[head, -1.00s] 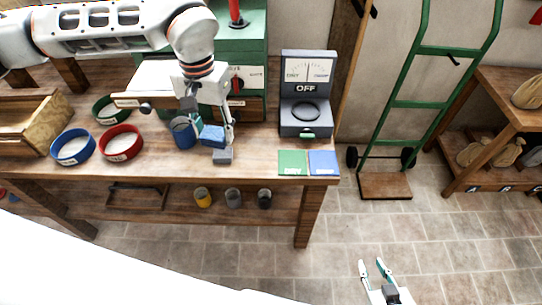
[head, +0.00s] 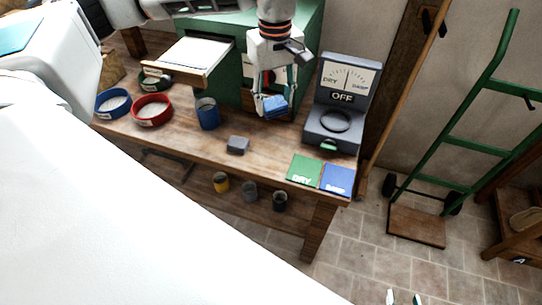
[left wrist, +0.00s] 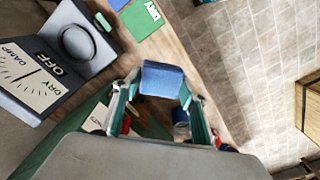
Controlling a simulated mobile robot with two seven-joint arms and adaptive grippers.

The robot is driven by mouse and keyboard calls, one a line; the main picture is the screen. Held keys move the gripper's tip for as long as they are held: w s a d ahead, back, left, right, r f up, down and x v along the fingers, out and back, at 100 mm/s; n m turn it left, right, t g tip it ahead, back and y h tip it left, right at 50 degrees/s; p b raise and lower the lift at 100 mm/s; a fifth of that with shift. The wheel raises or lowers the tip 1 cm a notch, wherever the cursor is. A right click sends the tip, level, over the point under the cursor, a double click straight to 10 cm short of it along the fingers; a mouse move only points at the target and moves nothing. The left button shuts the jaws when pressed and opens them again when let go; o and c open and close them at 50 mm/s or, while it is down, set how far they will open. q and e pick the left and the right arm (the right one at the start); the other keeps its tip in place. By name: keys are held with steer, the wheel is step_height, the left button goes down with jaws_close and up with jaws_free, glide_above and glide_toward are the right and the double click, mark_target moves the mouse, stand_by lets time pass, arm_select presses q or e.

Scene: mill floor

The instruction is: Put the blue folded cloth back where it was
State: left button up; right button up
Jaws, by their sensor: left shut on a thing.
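The blue folded cloth (head: 275,107) is held above the workbench (head: 262,158) by my left gripper (head: 274,104). In the left wrist view the cloth (left wrist: 162,80) sits between the two teal-lined fingers of the left gripper (left wrist: 160,92), which are shut on it. In the head view it hangs between the blue cup (head: 207,113) and the grey moisture meter (head: 333,125). My right gripper (head: 404,298) shows only its two fingertips at the bottom edge, spread apart with nothing seen between them.
Several cups stand on the shelf below. A green hand truck (head: 452,150) stands right. The front middle of the bench is mostly clear.

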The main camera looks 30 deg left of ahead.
mark_target(269, 156)
arm_select(q)
steer(key=n, duration=0.1)
steer(key=a+n, duration=0.1)
steer(key=n, duration=0.1)
steer(key=a+n+b, duration=0.1)
steer(key=shift+w+f, duration=0.1)
steer(key=shift+w, duration=0.2)
steer(key=shift+a+f+n, duration=0.15)
steer(key=shift+f+n, duration=0.1)
steer(key=shift+n, duration=0.15)
step_height(269, 156, down, 19)
steer(key=shift+f, duration=0.15)
steer(key=shift+f, duration=0.15)
steer(key=o, duration=1.1)
steer(key=shift+c, duration=0.2)
